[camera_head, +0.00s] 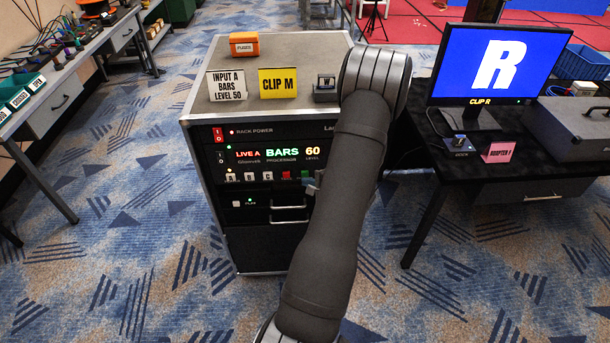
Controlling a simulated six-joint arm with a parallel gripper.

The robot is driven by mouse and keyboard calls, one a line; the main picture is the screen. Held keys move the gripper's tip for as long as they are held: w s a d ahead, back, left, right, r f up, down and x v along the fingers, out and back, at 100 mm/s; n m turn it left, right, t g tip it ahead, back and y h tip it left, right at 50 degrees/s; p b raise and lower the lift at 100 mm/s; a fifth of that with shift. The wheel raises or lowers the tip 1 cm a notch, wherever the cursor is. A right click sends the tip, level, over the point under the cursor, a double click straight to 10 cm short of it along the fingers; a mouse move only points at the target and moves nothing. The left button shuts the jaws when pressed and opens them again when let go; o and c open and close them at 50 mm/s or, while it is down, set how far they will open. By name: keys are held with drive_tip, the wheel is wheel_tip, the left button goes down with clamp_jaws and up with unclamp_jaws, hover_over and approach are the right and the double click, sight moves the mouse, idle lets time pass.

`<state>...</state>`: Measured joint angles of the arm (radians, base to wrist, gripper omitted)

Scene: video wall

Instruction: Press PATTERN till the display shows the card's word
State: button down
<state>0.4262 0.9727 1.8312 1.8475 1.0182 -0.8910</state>
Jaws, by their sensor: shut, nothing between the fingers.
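The white card (227,86) on top of the rack reads "INPUT A BARS LEVEL 50". The display (282,153) on the rack's front reads "LIVE A", "BARS" and "60". Below it runs a row of buttons: several pale lettered ones (249,177), a red one (287,175) and a green one (304,174). I cannot read which is PATTERN. My gripper (313,184) is shut and mostly hidden behind my arm. Only a small grey-blue part shows, close to the right end of the button row. Whether it touches a button I cannot tell.
On the rack top stand an orange box (244,44), a yellow "CLIP M" card (278,83) and a small dark device (325,88). A red power switch (218,134) is at the rack's upper left. Right, a black desk holds a monitor (498,65) showing "R".

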drive_tip(key=shift+s, duration=2.5)
drive_tip(key=shift+w, duration=0.1)
drive_tip(key=shift+s, duration=2)
drive_tip(key=shift+w, duration=0.15)
